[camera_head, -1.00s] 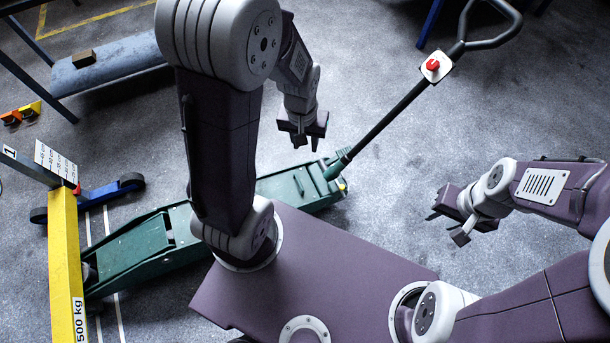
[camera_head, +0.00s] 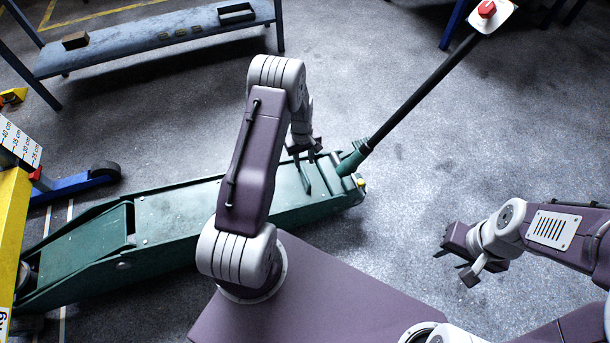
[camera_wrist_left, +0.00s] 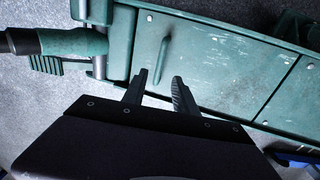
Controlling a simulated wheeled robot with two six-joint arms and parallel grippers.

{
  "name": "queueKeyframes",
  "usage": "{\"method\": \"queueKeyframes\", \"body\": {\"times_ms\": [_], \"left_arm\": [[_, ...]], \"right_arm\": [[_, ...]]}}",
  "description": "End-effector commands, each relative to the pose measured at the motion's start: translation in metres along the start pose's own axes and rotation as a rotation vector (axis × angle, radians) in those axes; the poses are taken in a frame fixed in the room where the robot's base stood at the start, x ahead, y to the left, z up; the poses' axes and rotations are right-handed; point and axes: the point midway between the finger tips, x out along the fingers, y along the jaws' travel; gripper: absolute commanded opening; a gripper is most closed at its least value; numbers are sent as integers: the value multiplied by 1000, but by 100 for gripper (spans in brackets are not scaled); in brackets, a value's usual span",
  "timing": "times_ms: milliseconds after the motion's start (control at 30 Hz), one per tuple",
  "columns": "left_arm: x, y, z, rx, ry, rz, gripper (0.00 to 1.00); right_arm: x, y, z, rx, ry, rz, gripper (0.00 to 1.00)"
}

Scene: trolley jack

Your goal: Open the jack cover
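The green trolley jack (camera_head: 165,225) lies along the floor, its long lever running up to the right. Its cover is a flat, scuffed green panel (camera_wrist_left: 215,62) with a thin raised handle (camera_wrist_left: 163,60); the cover looks shut. My left gripper (camera_head: 308,165) is over the lever end of the jack, close to the handle. In the left wrist view its two fingers (camera_wrist_left: 160,75) are apart, with the handle showing between their tips; contact cannot be told. My right gripper (camera_head: 457,265) hangs open and empty over bare floor at the right.
A blue bench (camera_head: 150,38) with small items stands at the back left. A yellow post (camera_head: 12,215) with a scale and a blue leg with a wheel (camera_head: 75,185) are at the left. The lever (camera_head: 420,95) rises near my left gripper. The floor at right is clear.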

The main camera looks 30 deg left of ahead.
Motion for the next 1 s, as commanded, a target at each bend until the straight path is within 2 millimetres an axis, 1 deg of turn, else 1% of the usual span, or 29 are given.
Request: {"method": "queueKeyframes", "body": {"times_ms": [33, 300, 400, 667, 700, 767, 800, 1000], "left_arm": [[12, 0, 0, 1, -1, 0, 34], [70, -1, 1, 1, -2, -1, 34], [83, 0, 0, 1, -1, 0, 34], [82, 0, 0, 2, 0, 0, 34], [82, 0, 0, 2, 0, 0, 23], [82, 0, 0, 2, 0, 0, 6], [82, 0, 0, 2, 0, 0, 0], [82, 0, 1, 2, -1, 0, 0]], "right_arm": [[9, 0, 1, 0, 0, 0, 36], [48, 1, 5, 0, -1, 0, 36], [56, 1, 6, 0, -1, 0, 36], [54, 1, 6, 0, -1, 0, 36], [54, 1, 6, 0, -1, 0, 36], [54, 1, 6, 0, -1, 0, 36], [54, 1, 6, 0, -1, 0, 36], [54, 1, 6, 0, -1, 0, 36]]}}
